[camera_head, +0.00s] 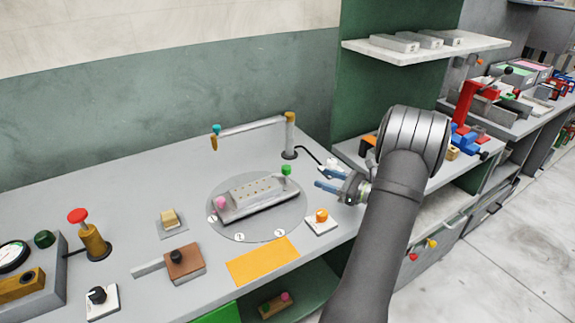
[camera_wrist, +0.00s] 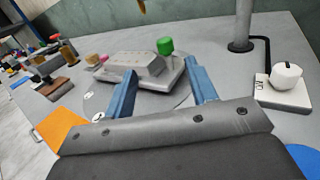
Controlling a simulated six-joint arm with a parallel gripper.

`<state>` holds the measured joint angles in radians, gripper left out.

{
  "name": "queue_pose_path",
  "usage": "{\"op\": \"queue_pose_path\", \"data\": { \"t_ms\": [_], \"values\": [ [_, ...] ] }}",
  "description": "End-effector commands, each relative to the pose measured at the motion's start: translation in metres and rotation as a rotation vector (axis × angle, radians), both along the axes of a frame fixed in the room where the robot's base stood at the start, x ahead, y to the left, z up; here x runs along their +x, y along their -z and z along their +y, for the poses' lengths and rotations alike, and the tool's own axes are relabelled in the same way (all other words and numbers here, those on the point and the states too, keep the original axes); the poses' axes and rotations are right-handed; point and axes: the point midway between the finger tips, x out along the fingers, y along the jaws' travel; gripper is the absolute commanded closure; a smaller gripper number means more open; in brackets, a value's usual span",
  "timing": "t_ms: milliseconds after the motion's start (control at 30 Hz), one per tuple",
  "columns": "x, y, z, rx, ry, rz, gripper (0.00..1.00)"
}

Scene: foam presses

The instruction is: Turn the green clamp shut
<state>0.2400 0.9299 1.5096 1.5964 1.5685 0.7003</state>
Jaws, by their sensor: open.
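The green clamp (camera_head: 286,170) is a small green knob at the back right end of a grey block fixture (camera_head: 256,201). In the wrist view the green clamp (camera_wrist: 165,46) stands upright on its stem, ahead of and between my two blue fingers. My gripper (camera_head: 327,179) is open and empty, to the right of the clamp and apart from it. In the wrist view my gripper (camera_wrist: 160,80) points toward the fixture (camera_wrist: 135,67). A pink clamp (camera_head: 220,203) sits at the fixture's other end.
The fixture sits on a round grey plate (camera_head: 255,234). A white box with an orange knob (camera_head: 321,216) is near the front right. A post with a horizontal arm (camera_head: 290,135) stands behind. A white knob box (camera_wrist: 284,83) lies right of my gripper. An orange mat (camera_head: 262,261) lies in front.

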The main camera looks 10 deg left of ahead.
Motion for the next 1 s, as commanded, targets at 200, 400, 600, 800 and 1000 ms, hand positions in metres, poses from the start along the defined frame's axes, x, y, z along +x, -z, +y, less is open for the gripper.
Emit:
{"op": "queue_pose_path", "data": {
  "t_ms": [200, 400, 600, 800, 1000],
  "values": [
    [-0.004, 0.018, 0.003, -0.015, 0.058, 0.006, 0.48],
    [0.007, 0.017, 0.036, -0.014, 0.055, 0.005, 0.48],
    [0.021, 0.017, 0.079, -0.014, 0.055, 0.006, 0.48],
    [0.034, 0.017, 0.119, -0.014, 0.055, 0.006, 0.48],
    [0.044, 0.017, 0.147, -0.014, 0.058, 0.005, 0.48]
  ]
}}
